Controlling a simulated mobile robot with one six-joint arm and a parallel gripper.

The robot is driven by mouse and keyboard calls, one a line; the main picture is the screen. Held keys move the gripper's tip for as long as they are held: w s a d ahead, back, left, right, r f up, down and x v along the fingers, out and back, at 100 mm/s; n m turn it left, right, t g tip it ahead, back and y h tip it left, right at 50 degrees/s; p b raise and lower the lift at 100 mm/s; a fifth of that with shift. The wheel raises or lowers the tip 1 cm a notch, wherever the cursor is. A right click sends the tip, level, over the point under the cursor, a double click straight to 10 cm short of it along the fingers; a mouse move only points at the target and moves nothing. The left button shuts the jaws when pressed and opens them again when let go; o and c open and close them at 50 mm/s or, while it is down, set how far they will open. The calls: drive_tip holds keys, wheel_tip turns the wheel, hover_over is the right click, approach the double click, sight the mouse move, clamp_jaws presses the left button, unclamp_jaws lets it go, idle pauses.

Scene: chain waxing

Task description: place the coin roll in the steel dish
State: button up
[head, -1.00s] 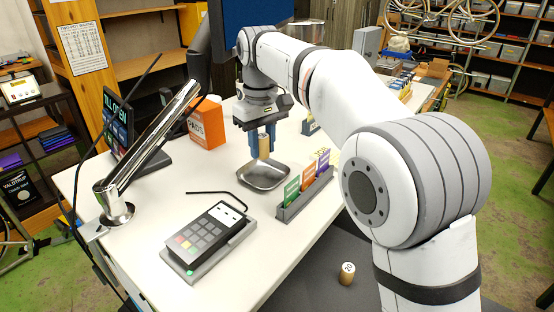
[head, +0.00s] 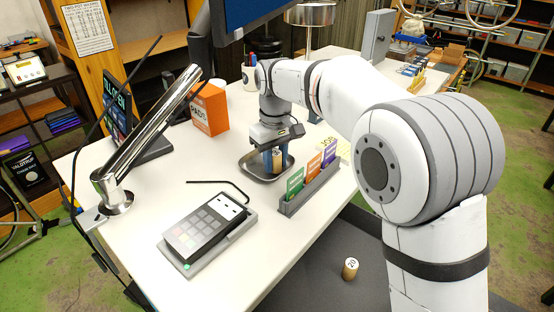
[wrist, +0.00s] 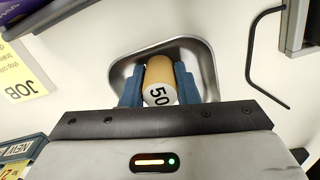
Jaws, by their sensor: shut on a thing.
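The coin roll (wrist: 159,82) is a tan paper cylinder with a white end marked 50. My gripper (wrist: 158,88) is shut on it, with one blue finger on each side. The steel dish (wrist: 205,60) is a shallow grey tray, and the roll and fingertips are over it in the wrist view. In the head view my gripper (head: 273,160) points down into the area of the steel dish (head: 249,168), and the roll (head: 277,157) shows between the fingers. I cannot tell whether the roll touches the dish floor.
A card holder (head: 310,190) with coloured cards stands close to the right of the dish. A card terminal (head: 207,230) and a black hex key (head: 222,183) lie in front. An orange box (head: 210,110) stands behind left. Another roll (head: 350,268), marked 20, stands on a lower dark surface.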

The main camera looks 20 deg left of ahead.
sight(276, 153)
drive_tip(key=shift+f, duration=0.2)
drive_tip(key=o, duration=1.1)
wheel_tip(276, 153, up, 12)
drive_tip(key=shift+r, duration=0.15)
